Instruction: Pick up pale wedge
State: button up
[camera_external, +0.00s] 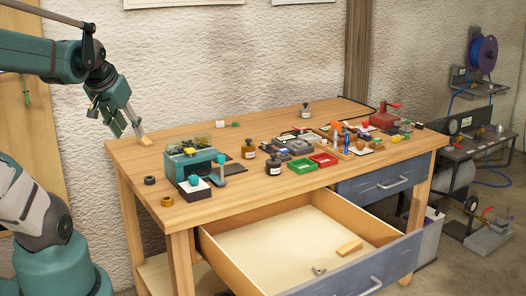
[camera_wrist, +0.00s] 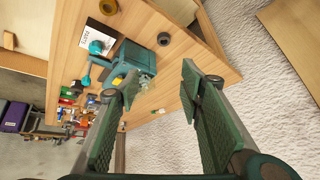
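A pale wooden block (camera_external: 350,247), wedge-like in outline, lies in the open drawer near its front right in the external view. My gripper (camera_external: 130,128) is above that corner. In the wrist view my gripper (camera_wrist: 158,85) has its two fingers wide apart with nothing held between them. I cannot make out either pale piece there.
The open drawer (camera_external: 270,243) sticks out at the front and also holds a small grey object (camera_external: 319,271).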

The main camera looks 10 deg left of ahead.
jog(key=w+a+r+m+g+p, duration=0.1)
jog(key=w+a+r+m, duration=0.15)
jog(key=w, duration=0.35)
jog(key=w+a+r+m+g+p, duration=0.1)
jog(key=w+r+m+p, duration=0.15)
jog(key=w, duration=0.35)
jog(key=m+g+p, duration=0.4)
jog(key=m+p, duration=0.3)
jog(key=m, duration=1.1)
send_over(144, 138)
jog(key=f, duration=1.7)
jog(key=shift+s+d+f, duration=0.1)
jog(key=shift+s+d, duration=0.05)
jog(key=shift+d, duration=0.05)
jog(key=shift+a+f+g, duration=0.2)
jog(key=shift+f+g, duration=0.1)
jog(key=shift+f, duration=0.15)
jog(key=shift+f, duration=0.1)
jog(key=shift+f, duration=1.2)
jog(key=shift+f, duration=0.1)
